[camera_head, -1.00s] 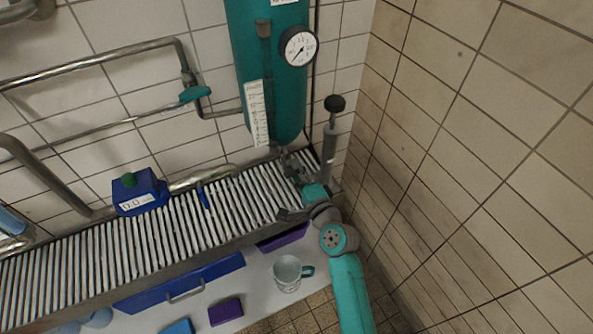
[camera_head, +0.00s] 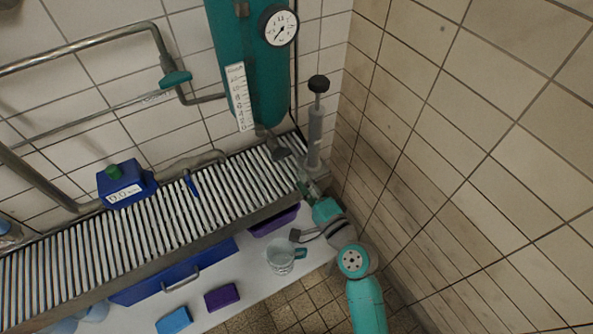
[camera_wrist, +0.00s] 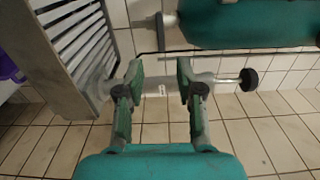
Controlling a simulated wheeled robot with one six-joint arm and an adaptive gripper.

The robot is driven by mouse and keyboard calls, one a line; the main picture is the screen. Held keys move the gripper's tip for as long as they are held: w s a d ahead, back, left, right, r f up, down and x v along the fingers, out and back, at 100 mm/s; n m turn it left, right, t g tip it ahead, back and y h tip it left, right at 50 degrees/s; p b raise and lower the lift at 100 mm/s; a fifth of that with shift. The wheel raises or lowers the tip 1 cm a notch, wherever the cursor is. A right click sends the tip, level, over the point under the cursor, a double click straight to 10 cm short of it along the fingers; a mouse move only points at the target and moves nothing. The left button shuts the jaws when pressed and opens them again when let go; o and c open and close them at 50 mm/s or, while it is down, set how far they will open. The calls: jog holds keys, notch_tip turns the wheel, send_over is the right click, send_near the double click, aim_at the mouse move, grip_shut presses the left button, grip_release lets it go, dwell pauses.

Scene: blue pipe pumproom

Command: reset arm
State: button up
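My gripper (camera_head: 302,208) is at the right end of the slatted grate (camera_head: 140,222), by its front edge. In the wrist view my gripper (camera_wrist: 160,80) has its two green-and-grey fingers spread apart, with nothing held between them. The grey hand pump (camera_head: 315,135) with a black knob stands upright at the grate's right end. In the wrist view the pump (camera_wrist: 225,79) lies across the picture behind the fingers, and I see no grip on it.
The tiled wall (camera_head: 450,150) is close on the right. A teal tank (camera_head: 260,90) with a gauge (camera_head: 279,26) is behind the grate. A blue canister (camera_head: 125,187) stands on the grate. A glass mug (camera_head: 282,258) and purple block (camera_head: 222,297) are on the lower white shelf (camera_head: 255,285).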

jog(key=shift+s+d, duration=0.3)
jog(key=shift+s, duration=0.15)
jog(key=s+d+f+n+h, duration=0.2)
jog(key=s+d+f+h, duration=0.2)
jog(key=s+d, duration=0.45)
jog(key=s+d+f+n+h, duration=0.2)
jog(key=s+d+f+h, duration=0.3)
jog(key=s, duration=0.7)
jog(key=s+d+r+n, duration=0.2)
jog(key=s+r, duration=0.3)
jog(key=s, duration=0.4)
jog(key=s+d+r+n+h, duration=0.1)
jog(key=s+d+r+n, duration=0.2)
jog(key=s, duration=0.7)
notch_tip(320, 180, up, 2)
jog(key=n, duration=0.2)
jog(key=shift+s+d+n, duration=0.2)
jog(key=shift+d+n, duration=0.05)
jog(key=shift+n, duration=0.05)
jog(key=shift+r, duration=0.1)
